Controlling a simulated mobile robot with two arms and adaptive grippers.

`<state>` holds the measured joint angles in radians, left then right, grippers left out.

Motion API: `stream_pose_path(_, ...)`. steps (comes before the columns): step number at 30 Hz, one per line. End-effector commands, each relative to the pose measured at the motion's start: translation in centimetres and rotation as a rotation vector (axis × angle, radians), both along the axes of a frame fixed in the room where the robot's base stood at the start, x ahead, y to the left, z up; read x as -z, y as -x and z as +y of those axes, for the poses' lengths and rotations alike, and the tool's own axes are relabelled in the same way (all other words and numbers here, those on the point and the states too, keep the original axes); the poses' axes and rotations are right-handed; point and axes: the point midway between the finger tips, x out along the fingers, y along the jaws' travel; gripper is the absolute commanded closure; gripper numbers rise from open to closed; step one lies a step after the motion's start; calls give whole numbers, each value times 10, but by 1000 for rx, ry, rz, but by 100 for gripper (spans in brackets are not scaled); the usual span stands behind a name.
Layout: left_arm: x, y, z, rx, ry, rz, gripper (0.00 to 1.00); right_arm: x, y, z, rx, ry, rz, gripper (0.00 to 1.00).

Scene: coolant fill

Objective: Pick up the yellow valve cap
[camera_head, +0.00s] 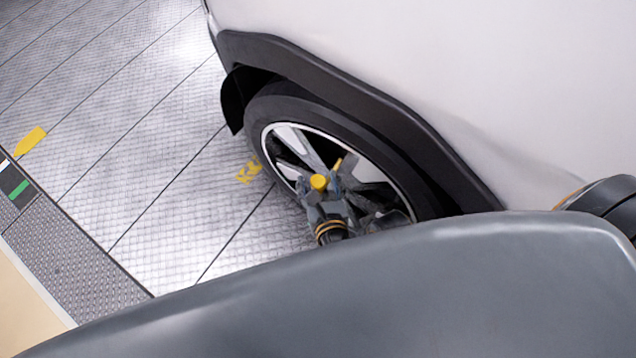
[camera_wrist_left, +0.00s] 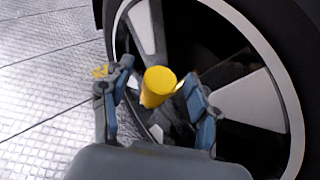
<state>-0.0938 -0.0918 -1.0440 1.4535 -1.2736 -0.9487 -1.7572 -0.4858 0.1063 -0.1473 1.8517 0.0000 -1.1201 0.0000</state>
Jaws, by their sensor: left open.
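The yellow valve cap (camera_head: 319,182) shows in front of the car wheel in the head view. In the left wrist view the yellow valve cap (camera_wrist_left: 158,84) is a short cylinder between my open fingers, with gaps on both sides. My left gripper (camera_head: 322,187) is open in front of the wheel, its fingers around the cap. It also shows in the left wrist view (camera_wrist_left: 157,95). My right gripper is not in view.
The wheel (camera_head: 290,109) with its spokes and black tyre stands right behind the gripper, under the white car body (camera_head: 450,80). Yellow markings (camera_head: 248,172) are on the metal floor left of the wheel.

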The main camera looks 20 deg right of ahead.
Motion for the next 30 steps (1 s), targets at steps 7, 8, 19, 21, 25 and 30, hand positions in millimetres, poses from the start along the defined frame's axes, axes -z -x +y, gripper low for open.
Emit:
stream_pose_path(7,2,-5,-1,1,1,1,40,-6,-1,0,1,0,-2,43)
stream_pose_path(8,2,-5,-1,1,0,1,40,-6,-1,0,1,0,-2,43)
stream_pose_path(19,2,-5,-1,1,0,1,81,-6,-1,0,1,0,-2,43)
stream_pose_path(21,2,-5,-1,1,0,1,81,-6,-1,0,0,0,-2,43)
stream_pose_path(25,2,-5,-1,1,0,1,81,-6,-1,0,0,-1,-3,43)
stream_pose_path(30,-1,-5,-1,1,0,1,81,-7,-2,1,0,-1,-6,43)
